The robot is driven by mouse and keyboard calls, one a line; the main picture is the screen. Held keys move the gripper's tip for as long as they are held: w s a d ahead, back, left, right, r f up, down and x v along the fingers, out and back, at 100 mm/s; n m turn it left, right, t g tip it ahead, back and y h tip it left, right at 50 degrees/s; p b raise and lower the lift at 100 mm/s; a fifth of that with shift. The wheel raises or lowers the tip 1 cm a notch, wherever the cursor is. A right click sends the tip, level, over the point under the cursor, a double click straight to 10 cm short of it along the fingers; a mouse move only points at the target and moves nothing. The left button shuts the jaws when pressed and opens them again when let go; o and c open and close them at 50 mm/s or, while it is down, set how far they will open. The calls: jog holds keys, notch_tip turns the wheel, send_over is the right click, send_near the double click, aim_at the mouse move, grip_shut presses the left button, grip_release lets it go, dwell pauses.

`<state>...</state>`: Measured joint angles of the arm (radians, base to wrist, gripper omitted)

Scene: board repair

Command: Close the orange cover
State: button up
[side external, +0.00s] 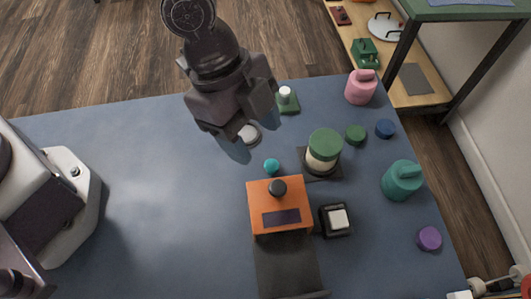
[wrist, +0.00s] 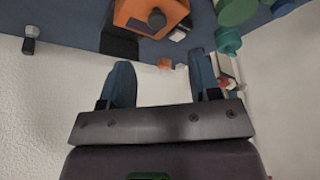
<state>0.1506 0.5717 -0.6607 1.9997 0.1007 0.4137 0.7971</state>
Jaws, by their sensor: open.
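The orange cover (side external: 265,208) shows in the side external view near the table's front middle, with a black round knob (side external: 277,187) on top and a dark rectangular window. A dark flat panel (side external: 287,262) extends from its near side. I cannot tell exactly how far the cover stands open. In the wrist view the orange cover (wrist: 135,14) and its knob (wrist: 157,18) are at the top edge. My gripper (wrist: 163,68) is open, with nothing between its fingers. In the side external view it is above the table, behind and left of the cover, apart from it.
A teal ball (side external: 271,166), a green-lidded jar (side external: 324,150) and a black box with a white button (side external: 336,220) stand close around the cover. A teal bottle (side external: 401,181) and pink bottle (side external: 361,87) are farther right. The table's left middle (side external: 170,190) is clear.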

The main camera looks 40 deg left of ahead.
jog(key=shift+v, duration=1.6)
jog(key=shift+f, duration=0.1)
jog(key=s+a+r+n+t+y, duration=0.1)
jog(key=a+r+n+y, duration=0.15)
jog(key=a+n, duration=0.45)
jog(key=s+a+r+n+y, duration=0.1)
jog(key=a+r+n+y, duration=0.2)
jog(key=a, duration=0.7)
jog(key=s+a+r+n+t, duration=0.2)
jog(key=s+a+r+n, duration=0.1)
jog(key=a+r+n, duration=0.1)
jog(key=s+a+r+n+t+h, duration=0.1)
jog(key=s+a+r+n+t, duration=0.1)
jog(key=a+r, duration=0.4)
jog(key=shift+s+a+n+t, duration=0.3)
jog(key=shift+s+a+n, duration=0.55)
jog(key=shift+a+n, duration=0.15)
